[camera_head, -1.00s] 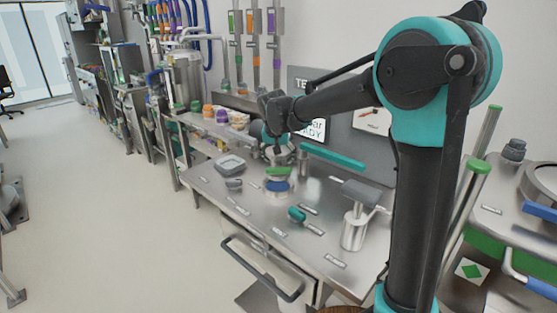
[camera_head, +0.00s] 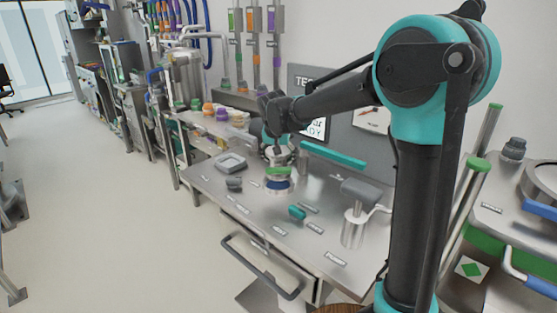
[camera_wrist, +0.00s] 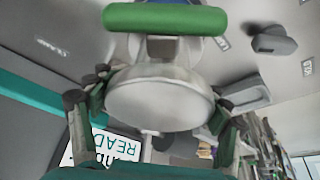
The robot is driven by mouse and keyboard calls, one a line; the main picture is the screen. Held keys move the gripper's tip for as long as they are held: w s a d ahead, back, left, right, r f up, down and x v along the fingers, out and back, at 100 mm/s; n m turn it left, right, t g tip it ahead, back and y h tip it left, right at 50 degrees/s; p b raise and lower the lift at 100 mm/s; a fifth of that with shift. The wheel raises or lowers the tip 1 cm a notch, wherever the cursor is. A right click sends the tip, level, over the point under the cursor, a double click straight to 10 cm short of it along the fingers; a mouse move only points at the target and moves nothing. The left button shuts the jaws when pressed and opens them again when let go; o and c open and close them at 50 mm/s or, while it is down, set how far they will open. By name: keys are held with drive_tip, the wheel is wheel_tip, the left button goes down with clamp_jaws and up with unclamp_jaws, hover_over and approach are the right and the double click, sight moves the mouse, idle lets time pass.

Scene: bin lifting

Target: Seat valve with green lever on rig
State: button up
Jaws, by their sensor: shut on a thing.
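The valve has a silver round body (camera_wrist: 160,103) and a green lever (camera_wrist: 165,18). My gripper (camera_wrist: 157,108) has its dark fingers on both sides of the silver body and is shut on it. In the head view my gripper (camera_head: 277,148) is over the bench, with the green lever (camera_head: 277,171) just in front of and below it. A blue band (camera_head: 277,185) shows right under the lever, and blue also shows behind the lever in the wrist view. I cannot tell whether the valve touches what is below it. The rig is not clearly distinguishable.
The metal bench (camera_head: 245,205) carries a grey square dish (camera_head: 231,163), a small dark grey part (camera_head: 234,184), a teal-handled part (camera_head: 297,212) and a grey-topped silver cylinder (camera_head: 355,222). A long teal bar (camera_head: 333,154) lies behind. Labelled spots at the front are bare.

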drive_tip(key=shift+f, duration=2.05)
idle(1.1)
drive_tip(key=o, duration=2)
drive_tip(key=shift+r, duration=4.55)
drive_tip(key=shift+s, duration=0.1)
